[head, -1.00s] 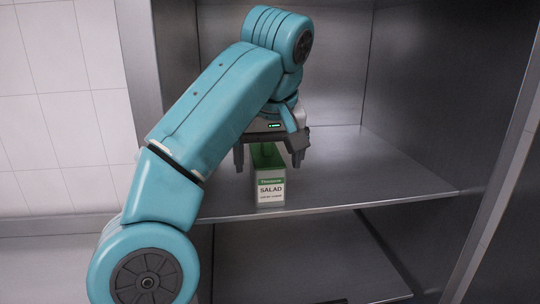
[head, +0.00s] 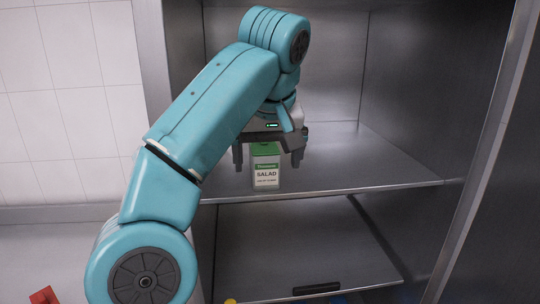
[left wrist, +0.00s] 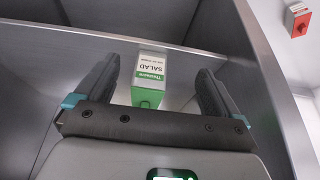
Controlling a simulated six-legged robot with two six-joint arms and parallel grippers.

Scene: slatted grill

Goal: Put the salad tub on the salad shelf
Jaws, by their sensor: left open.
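The salad tub (head: 266,175), a white box with a green lid and a SALAD label, stands upright on the upper metal shelf (head: 355,170), near its front left. My left gripper (head: 268,160) is open, above and around the tub's upper part, with a finger on either side. In the left wrist view the tub (left wrist: 150,75) shows between the two spread fingers, with a gap on each side. My right gripper is out of view.
The steel cabinet has side walls, a back wall and a lower shelf (head: 290,245) with a dark strip (head: 316,288) at its front. A red object (head: 44,295) shows at the bottom left. The upper shelf is clear right of the tub.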

